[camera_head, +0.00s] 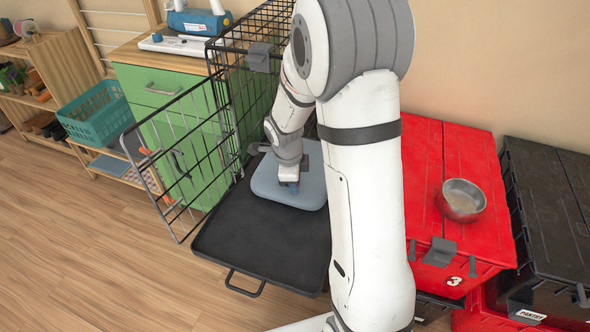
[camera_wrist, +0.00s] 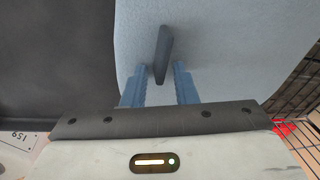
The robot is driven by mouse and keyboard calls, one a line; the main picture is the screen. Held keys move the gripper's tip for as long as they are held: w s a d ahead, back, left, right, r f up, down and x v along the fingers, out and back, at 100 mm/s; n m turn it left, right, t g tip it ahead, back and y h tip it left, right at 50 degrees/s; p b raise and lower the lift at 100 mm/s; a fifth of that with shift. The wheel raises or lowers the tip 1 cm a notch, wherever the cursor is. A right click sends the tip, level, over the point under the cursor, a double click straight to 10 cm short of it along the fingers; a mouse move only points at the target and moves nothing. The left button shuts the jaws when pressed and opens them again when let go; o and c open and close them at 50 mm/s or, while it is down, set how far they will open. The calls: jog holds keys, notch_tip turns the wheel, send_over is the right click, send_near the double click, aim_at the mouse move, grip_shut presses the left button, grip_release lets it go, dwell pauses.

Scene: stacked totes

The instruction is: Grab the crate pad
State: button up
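The crate pad is a blue-grey slab (camera_head: 305,191) with rounded corners, lying on the black tray (camera_head: 262,243) of the wire crate. It fills the middle and right of the wrist view (camera_wrist: 235,50). A dark upright tab (camera_wrist: 162,50) stands on it. My gripper (camera_head: 291,187) is over the pad, pointing down. In the wrist view its blue fingers (camera_wrist: 160,70) are open on either side of the tab's near end, with gaps visible on both sides. My arm hides the pad's right side in the head view.
The crate's wire door (camera_head: 180,160) stands open at left, and wire walls (camera_head: 250,70) rise behind. A red box (camera_head: 440,150) with a metal bowl (camera_head: 461,200) is at right, beside a black box (camera_head: 550,200). The wooden floor at front left is clear.

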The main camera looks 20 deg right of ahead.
grip_shut()
dwell(1.1)
